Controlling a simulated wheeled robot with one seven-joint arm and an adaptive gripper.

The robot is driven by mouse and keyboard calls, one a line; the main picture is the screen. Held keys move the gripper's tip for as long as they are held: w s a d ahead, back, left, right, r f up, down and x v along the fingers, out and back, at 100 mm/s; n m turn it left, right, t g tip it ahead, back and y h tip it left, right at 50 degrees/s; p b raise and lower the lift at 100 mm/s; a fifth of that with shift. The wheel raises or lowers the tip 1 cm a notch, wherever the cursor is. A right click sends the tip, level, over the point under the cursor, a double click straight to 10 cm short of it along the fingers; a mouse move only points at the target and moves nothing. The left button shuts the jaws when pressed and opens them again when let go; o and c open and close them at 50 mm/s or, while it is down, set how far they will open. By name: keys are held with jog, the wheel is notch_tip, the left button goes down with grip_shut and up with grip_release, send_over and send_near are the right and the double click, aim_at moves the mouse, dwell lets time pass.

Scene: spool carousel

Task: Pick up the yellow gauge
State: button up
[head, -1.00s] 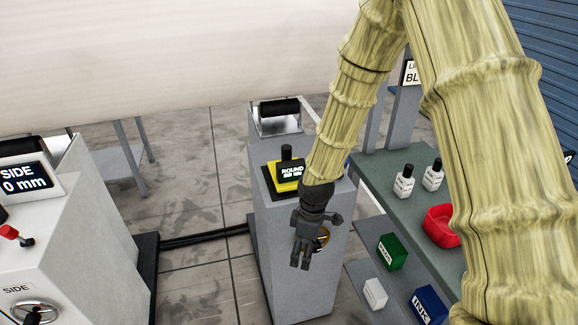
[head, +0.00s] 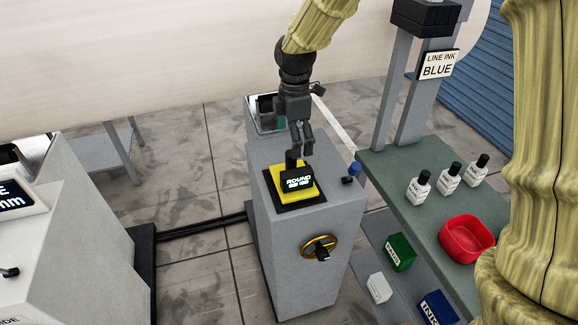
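The yellow gauge (head: 283,182) sits on a black pad on top of a grey pedestal. It has a dark upright knob (head: 291,160) and a black display reading "ROUND". My gripper (head: 301,148) points down just above and slightly right of the knob. Its fingers look apart with nothing between them. Whether a finger touches the knob I cannot tell.
A green shelf (head: 393,180) at right holds white bottles and a red bowl (head: 466,239). A white console (head: 95,235) stands left.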

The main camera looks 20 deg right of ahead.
jog(key=p, duration=0.2)
send_over(294, 166)
jog(key=s, duration=0.1)
jog(key=shift+f, duration=2.85)
jog(key=shift+a+f+p, duration=0.15)
jog(key=shift+f+p, duration=0.85)
jog(key=shift+f, duration=1.35)
jog(key=c, duration=2.1)
